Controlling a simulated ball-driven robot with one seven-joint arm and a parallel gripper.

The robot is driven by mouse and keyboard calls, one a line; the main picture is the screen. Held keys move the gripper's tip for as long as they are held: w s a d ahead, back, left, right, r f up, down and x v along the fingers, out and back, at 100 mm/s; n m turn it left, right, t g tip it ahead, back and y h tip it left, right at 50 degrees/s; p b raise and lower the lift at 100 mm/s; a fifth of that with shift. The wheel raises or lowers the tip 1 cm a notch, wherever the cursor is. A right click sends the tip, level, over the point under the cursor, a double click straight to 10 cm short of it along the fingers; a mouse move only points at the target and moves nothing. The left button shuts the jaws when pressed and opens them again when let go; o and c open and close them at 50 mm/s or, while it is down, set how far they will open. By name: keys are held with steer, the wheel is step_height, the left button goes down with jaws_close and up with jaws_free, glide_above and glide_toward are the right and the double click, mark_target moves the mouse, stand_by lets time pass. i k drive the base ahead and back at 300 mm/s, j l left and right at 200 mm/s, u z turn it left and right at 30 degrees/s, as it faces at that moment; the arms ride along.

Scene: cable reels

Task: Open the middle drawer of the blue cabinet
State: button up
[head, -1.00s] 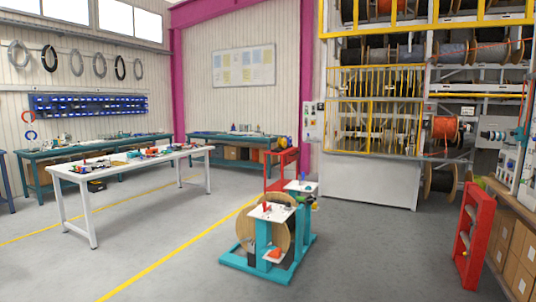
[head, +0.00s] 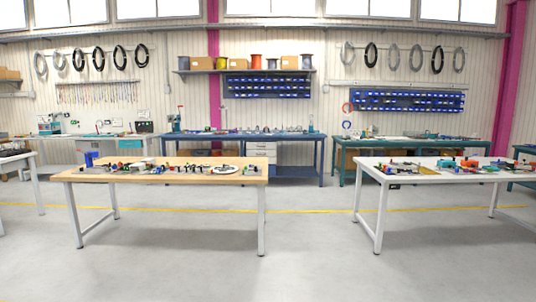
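I cannot make out a blue cabinet for certain in the head view. A small whitish drawer unit (head: 262,150) sits under the top of the blue workbench (head: 300,139) against the far wall. Its drawer fronts look shut, and its lower part is partly hidden behind the wooden-topped table. My gripper is not in view.
A wooden-topped table (head: 190,179) with tools stands left of centre, and a white table (head: 405,181) stands at the right. Between them is an open gap of grey floor (head: 312,230). A teal bench (head: 425,146) stands along the wall at the right.

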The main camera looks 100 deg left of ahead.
mark_target(250, 152)
steer(key=u, duration=3.25)
steer(key=i+z, duration=0.15)
steer(key=i, duration=2.5)
steer(key=i+l+z, duration=0.1)
steer(key=i+z, duration=0.25)
steer(key=i, duration=0.35)
steer(key=i+z, duration=0.3)
steer(key=i, duration=0.4)
steer(key=i+j+z, duration=0.35)
steer(key=i, duration=0.3)
steer(key=i+u, duration=0.1)
steer(key=i, duration=0.4)
steer(key=i+l, duration=0.1)
steer(key=i, duration=0.4)
steer(key=i+l+u, duration=0.15)
steer(key=i, duration=0.35)
steer(key=i+l, duration=0.1)
steer(key=i, duration=0.4)
steer(key=i+l+u, duration=0.15)
steer(key=i, duration=0.3)
steer(key=i+j+u, duration=0.2)
steer(key=i+u, duration=0.25)
steer(key=i, duration=0.5)
steer(key=i+l+u, duration=0.15)
steer(key=i+u, duration=0.3)
steer(key=i, duration=0.55)
steer(key=i+u, duration=0.35)
steer(key=i, duration=1.5)
